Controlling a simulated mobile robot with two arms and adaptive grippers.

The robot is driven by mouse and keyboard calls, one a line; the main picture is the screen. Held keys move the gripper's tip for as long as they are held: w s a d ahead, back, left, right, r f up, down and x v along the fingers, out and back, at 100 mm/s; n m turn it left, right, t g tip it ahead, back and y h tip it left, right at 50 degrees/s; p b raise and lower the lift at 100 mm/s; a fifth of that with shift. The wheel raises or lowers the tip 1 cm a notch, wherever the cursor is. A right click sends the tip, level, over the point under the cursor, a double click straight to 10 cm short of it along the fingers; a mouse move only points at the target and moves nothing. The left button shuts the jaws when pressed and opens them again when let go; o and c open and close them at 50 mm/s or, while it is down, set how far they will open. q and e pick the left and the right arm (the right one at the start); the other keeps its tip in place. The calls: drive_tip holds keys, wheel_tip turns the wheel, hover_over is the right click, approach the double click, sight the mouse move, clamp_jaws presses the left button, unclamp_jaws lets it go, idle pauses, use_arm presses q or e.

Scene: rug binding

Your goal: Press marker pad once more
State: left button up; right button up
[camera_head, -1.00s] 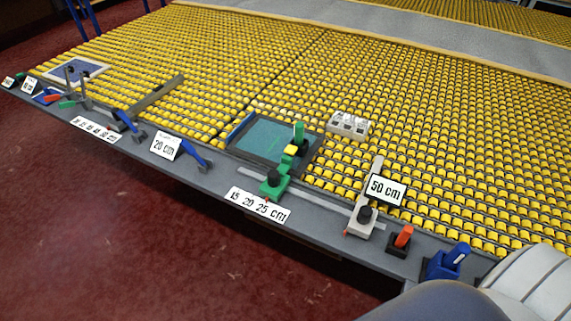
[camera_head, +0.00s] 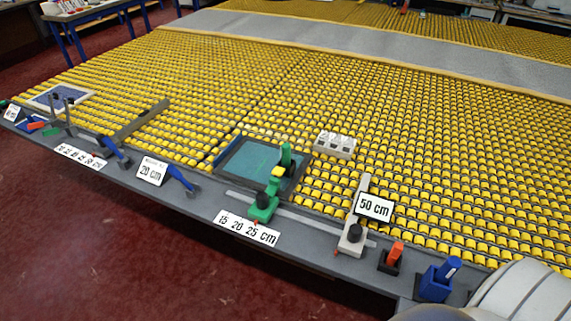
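A teal pad (camera_head: 246,160) in a dark frame lies at the front edge of the yellow roller bed, and I take it to be the marker pad. A green upright piece (camera_head: 286,157) stands at its right side, with a green slide with a black knob (camera_head: 264,199) and a yellow part just in front. A blue-grey pad (camera_head: 62,98) in a pale frame lies at the far left. I cannot tell whether either pad is pressed. Neither of my grippers is in view.
A grey ledge (camera_head: 205,207) carries labelled gauges, including a white slide (camera_head: 351,237) by the "50 cm" sign (camera_head: 374,207). An orange-handled piece (camera_head: 394,257) and a blue holder (camera_head: 438,280) stand at right. A white block (camera_head: 335,145) sits on the rollers (camera_head: 430,140).

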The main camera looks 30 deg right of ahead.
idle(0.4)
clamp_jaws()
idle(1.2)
